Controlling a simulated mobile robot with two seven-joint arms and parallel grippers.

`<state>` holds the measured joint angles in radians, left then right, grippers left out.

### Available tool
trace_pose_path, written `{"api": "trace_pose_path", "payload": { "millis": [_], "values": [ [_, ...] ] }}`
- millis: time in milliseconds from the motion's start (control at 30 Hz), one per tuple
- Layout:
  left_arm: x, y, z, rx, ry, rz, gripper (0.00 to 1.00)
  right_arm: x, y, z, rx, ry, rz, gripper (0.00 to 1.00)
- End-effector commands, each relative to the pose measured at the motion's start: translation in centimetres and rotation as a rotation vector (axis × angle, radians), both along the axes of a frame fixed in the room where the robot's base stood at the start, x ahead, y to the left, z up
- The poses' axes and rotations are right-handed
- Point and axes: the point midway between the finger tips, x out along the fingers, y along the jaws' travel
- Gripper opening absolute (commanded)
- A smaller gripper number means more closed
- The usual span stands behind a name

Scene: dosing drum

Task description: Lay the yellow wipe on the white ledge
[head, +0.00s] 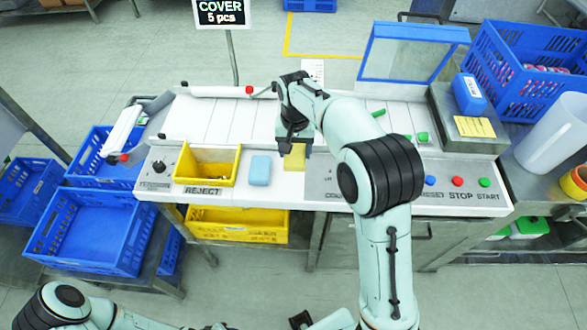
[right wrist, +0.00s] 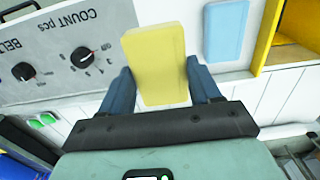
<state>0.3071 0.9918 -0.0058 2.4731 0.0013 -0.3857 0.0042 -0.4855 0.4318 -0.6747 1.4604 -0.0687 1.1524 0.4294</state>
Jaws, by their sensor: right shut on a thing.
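The yellow wipe (head: 294,161) is a small flat block, held at the white ledge (head: 222,190) along the machine's front. My right gripper (head: 293,147) is shut on it. In the right wrist view the yellow wipe (right wrist: 157,66) sits between the two dark fingers of the right gripper (right wrist: 163,90), with the white surface beneath. I cannot tell whether the wipe touches the ledge. A light blue wipe (head: 260,171) lies on the ledge just left of it and shows in the wrist view (right wrist: 225,30).
A yellow reject bin (head: 207,181) stands left of the blue wipe. The control panel with knobs and buttons (head: 457,181) is to the right. White slats (head: 215,120) lie behind.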

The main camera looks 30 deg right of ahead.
Motion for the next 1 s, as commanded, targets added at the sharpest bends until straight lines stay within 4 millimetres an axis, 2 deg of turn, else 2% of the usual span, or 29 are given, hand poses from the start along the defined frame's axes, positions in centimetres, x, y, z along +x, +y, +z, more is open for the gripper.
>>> {"api": "trace_pose_path", "payload": {
  "millis": [33,267,500,600,1000],
  "values": [
    [-0.2,0.0,-0.3,0.000,0.002,0.000,0.43,-0.1,0.0,-1.2,-0.001,0.006,0.000,0.34],
    [-0.3,0.0,-0.5,0.000,0.003,0.000,0.43,0.0,0.0,-3.1,0.000,0.001,-0.002,0.34],
    [-0.7,0.0,-1.1,0.001,0.008,0.000,0.43,0.0,0.0,-7.1,-0.001,0.003,-0.001,0.34],
    [-0.8,0.0,-1.2,0.000,0.009,0.000,0.43,0.0,-0.1,-8.1,0.000,0.001,-0.001,0.34],
    [-0.8,0.0,-1.3,0.000,0.009,0.000,0.43,0.0,0.0,-8.6,0.000,0.000,-0.001,0.34]
  ]
}}
